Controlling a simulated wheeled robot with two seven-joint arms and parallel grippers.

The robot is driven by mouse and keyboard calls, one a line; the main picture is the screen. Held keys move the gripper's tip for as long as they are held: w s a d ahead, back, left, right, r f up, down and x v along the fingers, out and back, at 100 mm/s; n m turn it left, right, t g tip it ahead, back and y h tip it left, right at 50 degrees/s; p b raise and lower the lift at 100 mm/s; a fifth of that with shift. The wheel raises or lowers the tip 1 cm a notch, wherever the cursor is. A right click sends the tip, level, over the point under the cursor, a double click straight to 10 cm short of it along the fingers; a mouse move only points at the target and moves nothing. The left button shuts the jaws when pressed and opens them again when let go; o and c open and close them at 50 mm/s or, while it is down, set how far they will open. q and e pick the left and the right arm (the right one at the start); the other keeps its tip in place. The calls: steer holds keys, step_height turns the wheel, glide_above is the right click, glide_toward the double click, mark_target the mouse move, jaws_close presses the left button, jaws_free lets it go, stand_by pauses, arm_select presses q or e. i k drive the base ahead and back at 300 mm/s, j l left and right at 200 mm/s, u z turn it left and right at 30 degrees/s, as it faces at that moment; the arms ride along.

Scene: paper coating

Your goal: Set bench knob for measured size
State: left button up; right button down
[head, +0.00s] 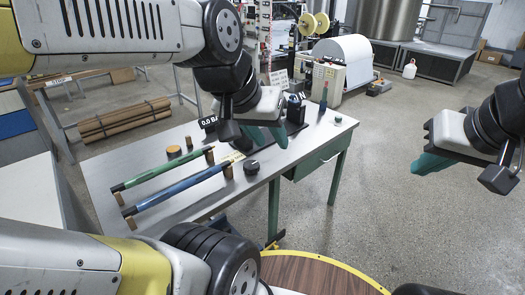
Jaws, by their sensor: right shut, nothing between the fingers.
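A round black knob (251,167) sits on the grey bench top (215,205) near its front edge. My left gripper (270,136), with teal fingers, hangs over the bench behind and slightly right of the knob, apart from it in the picture. Whether its fingers are open or shut is hard to see. A green rod (163,170) and a blue rod (178,188) lie on wooden blocks at the bench's left. A dark sign reading "0.0 BA" (208,122) is partly hidden by my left arm. My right gripper (428,164) is shut and empty, off the bench over the floor.
A small yellow-topped cylinder (173,151) stands at the back left of the bench. A dark screwdriver-like tool (323,98) stands at its right end. Brown tubes (125,120) lie on a rack behind. The floor right of the bench is clear.

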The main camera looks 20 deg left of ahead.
mark_target(338, 119)
steer(key=i+l+u, duration=0.4)
steer(key=i+l, duration=0.5)
steer(key=i, duration=0.4)
steer(key=i+l+u, duration=0.4)
steer(key=i+l, duration=0.75)
steer(key=l, duration=0.1)
